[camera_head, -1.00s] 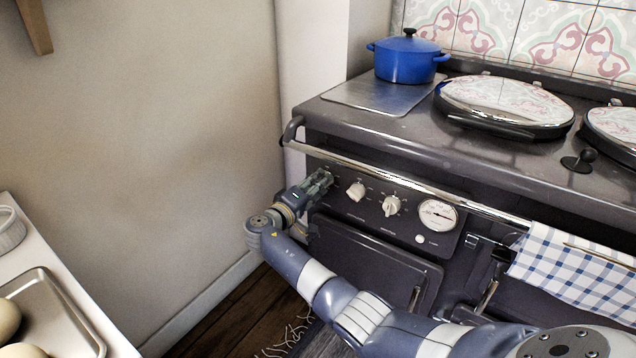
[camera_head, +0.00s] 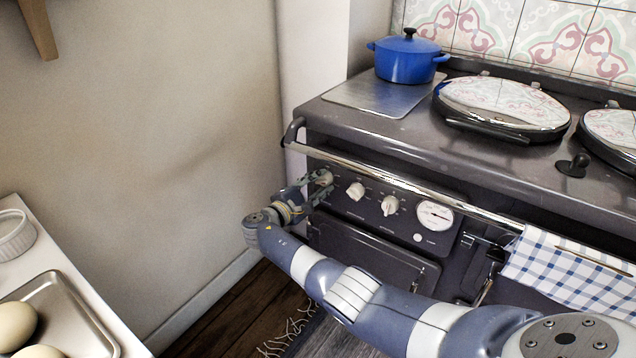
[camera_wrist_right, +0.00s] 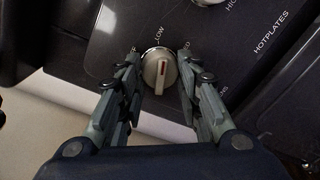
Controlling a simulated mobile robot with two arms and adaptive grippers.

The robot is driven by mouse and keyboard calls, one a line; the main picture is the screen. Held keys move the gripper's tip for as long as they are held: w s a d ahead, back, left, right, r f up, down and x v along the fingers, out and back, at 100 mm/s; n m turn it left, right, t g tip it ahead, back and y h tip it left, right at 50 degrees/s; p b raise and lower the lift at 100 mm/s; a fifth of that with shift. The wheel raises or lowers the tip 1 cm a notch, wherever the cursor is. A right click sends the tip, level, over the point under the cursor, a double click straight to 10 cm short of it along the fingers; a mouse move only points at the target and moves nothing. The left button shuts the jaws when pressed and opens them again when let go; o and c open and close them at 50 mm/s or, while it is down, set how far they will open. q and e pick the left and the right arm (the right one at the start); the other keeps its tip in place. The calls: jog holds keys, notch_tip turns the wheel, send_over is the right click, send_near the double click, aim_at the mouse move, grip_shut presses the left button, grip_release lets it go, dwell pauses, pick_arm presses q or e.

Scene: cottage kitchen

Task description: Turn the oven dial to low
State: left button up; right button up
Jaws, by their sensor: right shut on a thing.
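The cream leftmost dial (camera_head: 323,177) is on the front panel of the dark range cooker (camera_head: 378,248). My right gripper (camera_head: 315,184) is at this dial, with its fingers around it. In the right wrist view, the dial (camera_wrist_right: 159,70) lies between the two fingertips of my right gripper (camera_wrist_right: 160,62). The word LOW is printed just above the dial there. Small parts of the other lettering are hidden by the fingers. My left gripper is not in view.
Two more cream knobs (camera_head: 355,191) (camera_head: 390,206) and a round gauge (camera_head: 436,215) are to the right. A chrome rail (camera_head: 400,182) runs above the panel, with a checked towel (camera_head: 570,272) on it. A blue pot (camera_head: 408,58) stands on top. The wall is close on the left.

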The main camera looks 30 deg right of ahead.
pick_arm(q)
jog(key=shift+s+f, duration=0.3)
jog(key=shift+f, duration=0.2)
pick_arm(e)
jog(key=shift+n, duration=0.7)
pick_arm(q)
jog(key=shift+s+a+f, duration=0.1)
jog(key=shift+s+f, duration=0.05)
pick_arm(e)
jog(key=o, duration=1.1)
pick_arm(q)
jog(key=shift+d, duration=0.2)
pick_arm(e)
jog(key=shift+a, duration=0.1)
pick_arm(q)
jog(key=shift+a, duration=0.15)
pick_arm(e)
jog(key=v, duration=1.1)
jog(key=shift+s+a, duration=0.15)
jog(key=shift+a, duration=0.2)
jog(key=shift+f, duration=0.1)
